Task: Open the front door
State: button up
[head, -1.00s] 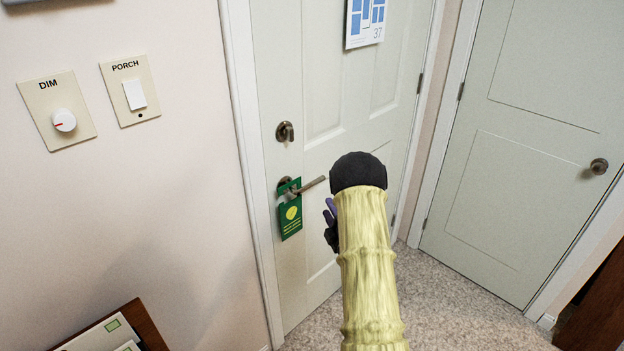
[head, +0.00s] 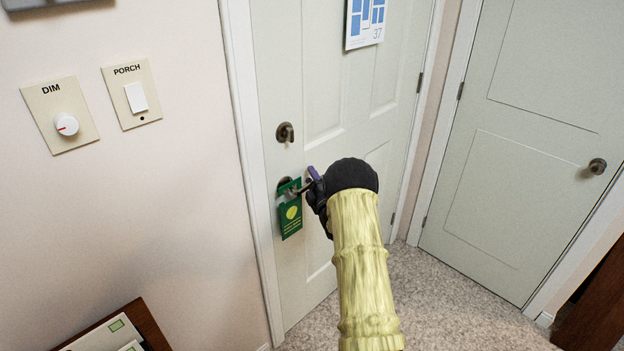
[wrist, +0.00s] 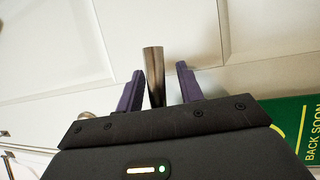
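The front door (head: 333,60) is a pale panelled door, shut in its white frame. Its lever handle (head: 303,187) is on the left side, with a green hanger (head: 291,214) on it, and my gripper hides the lever's free end. In the wrist view the lever (wrist: 153,75) is a metal bar between two purple fingers. My gripper (head: 312,181) is at the handle, and in the wrist view the gripper (wrist: 158,88) is open, with a gap on each side of the bar. A deadbolt knob (head: 285,132) sits above the handle.
A second pale door (head: 530,190) with a round knob (head: 597,166) stands to the right. A dimmer plate (head: 59,115) and a porch switch plate (head: 132,97) are on the left wall. A brown-edged tray with papers (head: 110,330) is at lower left. Carpet (head: 430,300) lies open before the doors.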

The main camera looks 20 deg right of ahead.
grip_shut()
